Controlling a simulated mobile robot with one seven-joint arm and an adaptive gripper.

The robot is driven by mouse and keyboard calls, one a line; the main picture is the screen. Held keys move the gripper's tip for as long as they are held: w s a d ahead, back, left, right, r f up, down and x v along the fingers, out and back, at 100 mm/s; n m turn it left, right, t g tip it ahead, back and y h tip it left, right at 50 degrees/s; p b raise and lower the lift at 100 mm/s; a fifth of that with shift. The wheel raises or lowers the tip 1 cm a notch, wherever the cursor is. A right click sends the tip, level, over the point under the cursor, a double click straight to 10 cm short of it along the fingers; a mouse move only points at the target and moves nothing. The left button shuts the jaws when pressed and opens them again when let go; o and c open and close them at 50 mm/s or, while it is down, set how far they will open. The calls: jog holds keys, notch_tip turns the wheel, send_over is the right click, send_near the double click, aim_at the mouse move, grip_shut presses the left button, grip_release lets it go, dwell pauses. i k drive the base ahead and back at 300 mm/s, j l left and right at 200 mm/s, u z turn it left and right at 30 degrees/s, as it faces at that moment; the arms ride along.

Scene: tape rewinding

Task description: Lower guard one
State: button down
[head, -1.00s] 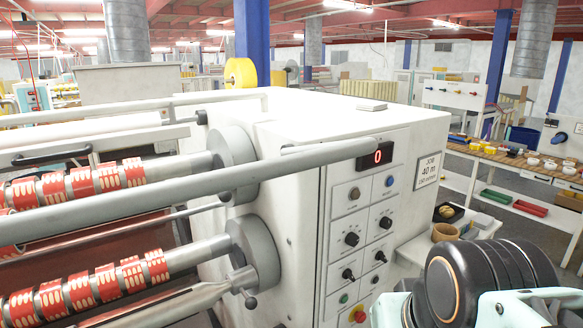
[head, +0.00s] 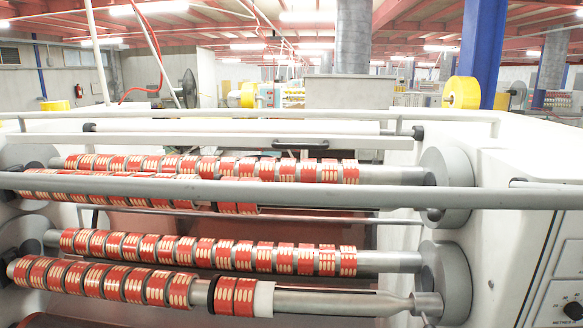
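A long grey guard bar (head: 330,193) runs across the whole front of the rewinding machine, in front of the upper spindle. No label shows which guard is number one. Behind the bar, the upper spindle (head: 385,175) carries several red and cream tape rolls (head: 308,171). Below it, a lower spindle (head: 385,262) carries another row of rolls. A front spindle (head: 330,303) holds more rolls on its left part and a white core (head: 263,299). My gripper is not in view.
Round grey hubs (head: 447,187) stand at the right ends of the spindles. The white machine housing (head: 510,240) with part of a control panel (head: 565,290) is at the right edge. A thinner rail (head: 250,139) and a black handle (head: 300,144) lie behind.

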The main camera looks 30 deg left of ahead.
aim_at(522, 194)
jog(key=j+u, duration=0.15)
jog(key=u, duration=2.05)
jog(key=i+l+u, duration=0.1)
jog(key=u, duration=0.2)
jog(key=i+l+u, duration=0.1)
jog(key=u, duration=0.6)
jog(key=k+j+u, duration=0.25)
jog(key=i+l+z, duration=0.4)
